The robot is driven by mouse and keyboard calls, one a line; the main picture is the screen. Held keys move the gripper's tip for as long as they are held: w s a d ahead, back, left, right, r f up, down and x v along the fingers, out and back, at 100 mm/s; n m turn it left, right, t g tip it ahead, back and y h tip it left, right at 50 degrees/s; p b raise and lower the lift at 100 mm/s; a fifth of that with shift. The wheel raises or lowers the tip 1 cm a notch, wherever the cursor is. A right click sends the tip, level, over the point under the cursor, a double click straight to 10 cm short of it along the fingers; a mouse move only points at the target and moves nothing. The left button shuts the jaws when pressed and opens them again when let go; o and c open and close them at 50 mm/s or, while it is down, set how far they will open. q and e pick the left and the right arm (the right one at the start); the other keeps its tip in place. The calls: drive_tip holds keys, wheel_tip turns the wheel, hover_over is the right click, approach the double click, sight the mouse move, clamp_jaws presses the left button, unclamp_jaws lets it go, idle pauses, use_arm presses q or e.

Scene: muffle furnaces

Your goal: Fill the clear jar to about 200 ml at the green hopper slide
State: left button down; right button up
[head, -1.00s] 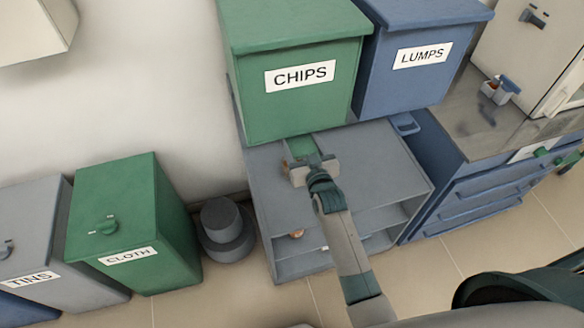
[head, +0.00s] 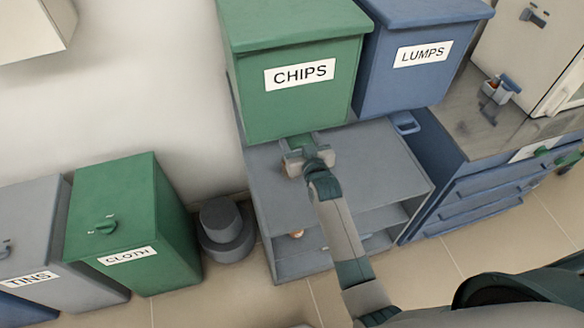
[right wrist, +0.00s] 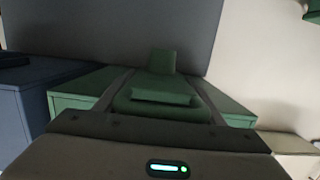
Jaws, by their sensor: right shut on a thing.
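The green hopper labelled CHIPS (head: 300,105) stands at the back of a grey shelf unit in the head view. Its green slide (head: 303,140) sticks out low at the front. My right gripper (head: 307,158) is at that slide, just in front of the hopper. In the right wrist view, the green slide (right wrist: 163,90) lies between the fingers, and the gripper is shut on it. I cannot make out the clear jar or its fill level; the gripper and hopper cover the spot under the slide. My left gripper is not in view.
A blue LUMPS hopper (head: 420,60) stands at the right. The grey shelf top (head: 375,160) is clear right of my arm. Green CLOTH (head: 135,225) and grey TINS (head: 30,235) bins stand at the left. A blue drawer cabinet (head: 480,190) is at the right.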

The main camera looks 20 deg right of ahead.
drive_tip(key=shift+f, duration=0.2)
drive_tip(key=o, duration=1)
drive_tip(key=shift+o, duration=1.1)
drive_tip(key=shift+w, duration=0.25)
drive_tip(key=shift+s+r, duration=0.1)
drive_tip(key=shift+s, duration=0.1)
drive_tip(key=s+r+b, duration=0.2)
drive_tip(key=s+b, duration=0.2)
drive_tip(key=s, duration=1.2)
drive_tip(key=shift+s+d+r, duration=0.2)
drive_tip(key=shift+s+d, duration=0.05)
drive_tip(key=shift+s, duration=0.15)
